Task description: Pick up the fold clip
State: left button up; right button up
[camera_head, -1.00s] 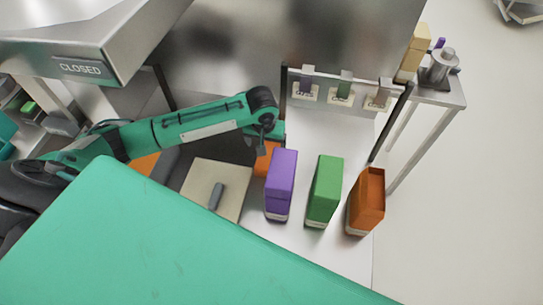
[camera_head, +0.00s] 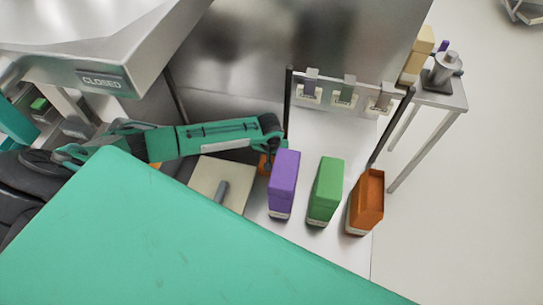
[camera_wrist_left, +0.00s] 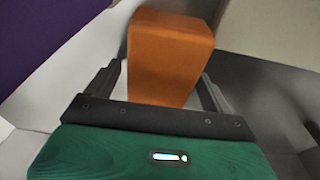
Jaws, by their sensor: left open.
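I cannot tell for certain which thing is the fold clip. In the head view only a sliver of this block (camera_head: 263,165) shows. My right gripper is not in view.
A purple box (camera_head: 284,183), a green box (camera_head: 326,190) and an open orange box (camera_head: 367,203) stand in a row. A green surface (camera_head: 130,230) fills the front.

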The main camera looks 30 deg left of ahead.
pick_arm(q)
jog(key=c, duration=1.1)
jog(key=shift+o, duration=0.2)
